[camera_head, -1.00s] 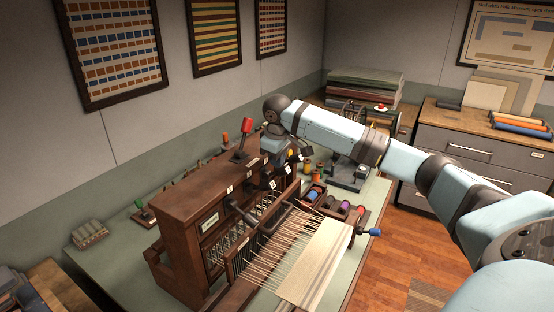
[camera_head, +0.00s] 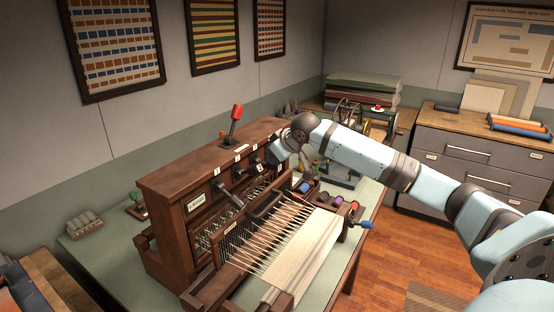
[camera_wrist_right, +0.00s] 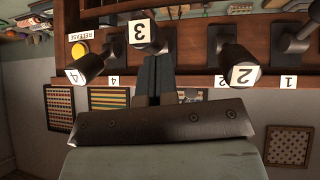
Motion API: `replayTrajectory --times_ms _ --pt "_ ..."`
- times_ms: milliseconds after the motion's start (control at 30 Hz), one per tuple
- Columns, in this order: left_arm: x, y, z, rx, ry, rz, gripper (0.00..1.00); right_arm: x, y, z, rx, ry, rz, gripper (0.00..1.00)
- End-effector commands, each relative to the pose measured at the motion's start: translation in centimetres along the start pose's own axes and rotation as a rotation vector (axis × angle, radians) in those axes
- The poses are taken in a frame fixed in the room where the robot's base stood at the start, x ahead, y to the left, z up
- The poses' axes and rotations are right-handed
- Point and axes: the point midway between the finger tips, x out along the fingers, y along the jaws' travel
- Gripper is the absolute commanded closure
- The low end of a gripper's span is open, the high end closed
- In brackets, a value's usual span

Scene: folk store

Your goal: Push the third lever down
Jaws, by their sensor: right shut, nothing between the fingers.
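The wooden loom machine (camera_head: 170,190) stands on the green table with a row of numbered dark levers on its front. In the upside-down wrist view, the third lever (camera_wrist_right: 147,40) has a "3" label on its knob. It sits lower on the machine than the knobs of lever 2 (camera_wrist_right: 238,65) and lever 4 (camera_wrist_right: 85,66). My right gripper (camera_wrist_right: 155,62) is shut and empty, its tips at the upper side of knob 3; I cannot tell if they touch. My left gripper is not in view.
A yellow release button (camera_wrist_right: 80,49) lies beyond lever 4. A red-tipped lever (camera_head: 236,112) stands up from the machine's top. Lever 1 (camera_head: 230,195) slopes down at the front. Colored spools (camera_head: 338,202) stand to the right of the threads.

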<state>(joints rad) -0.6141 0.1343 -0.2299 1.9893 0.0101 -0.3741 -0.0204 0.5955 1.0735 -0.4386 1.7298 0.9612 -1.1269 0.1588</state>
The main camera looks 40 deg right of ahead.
Motion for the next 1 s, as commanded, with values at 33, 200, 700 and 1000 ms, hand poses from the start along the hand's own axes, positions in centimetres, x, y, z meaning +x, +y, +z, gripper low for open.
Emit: replayTrajectory --times_ms 33,200,700,1000 --pt "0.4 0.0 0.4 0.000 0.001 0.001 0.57 0.6 -0.1 0.8 0.006 0.036 -0.001 1.00" --pt "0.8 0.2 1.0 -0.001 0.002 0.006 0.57 1.4 -0.2 1.6 0.027 0.174 0.000 1.00" --pt "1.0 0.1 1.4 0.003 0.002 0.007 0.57 3.0 -0.5 3.3 0.047 0.302 0.000 1.00" --pt "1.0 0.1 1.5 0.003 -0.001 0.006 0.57 3.4 -0.5 3.6 0.047 0.300 0.000 1.00"
